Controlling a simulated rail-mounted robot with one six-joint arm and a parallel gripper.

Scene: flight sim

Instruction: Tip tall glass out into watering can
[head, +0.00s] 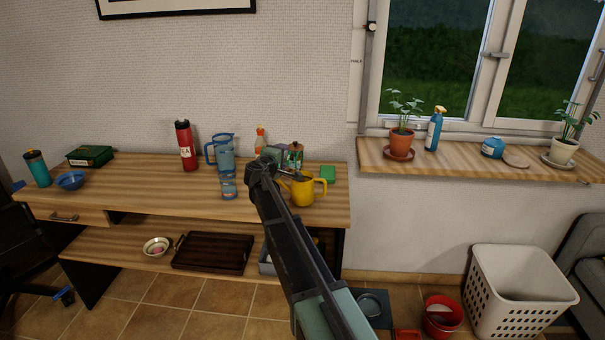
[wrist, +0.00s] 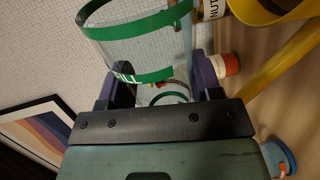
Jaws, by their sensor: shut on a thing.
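The tall glass (wrist: 140,45) is clear with green bands and sits between the fingers of my gripper (wrist: 163,88) in the wrist view. My gripper is shut on it. In the head view the glass (head: 295,155) shows above the desk, just behind and above the yellow watering can (head: 303,190). The can stands on the desk's right part, and part of it also shows at the upper right of the wrist view (wrist: 285,70). I cannot tell the glass's exact tilt or whether it holds anything. My arm partly hides the desk left of the can.
A blue pitcher (head: 224,152), a clear tumbler (head: 229,184) and a red flask (head: 186,146) stand left of my gripper. An orange-topped bottle (head: 260,140) stands behind. A green box (head: 328,174) lies right.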

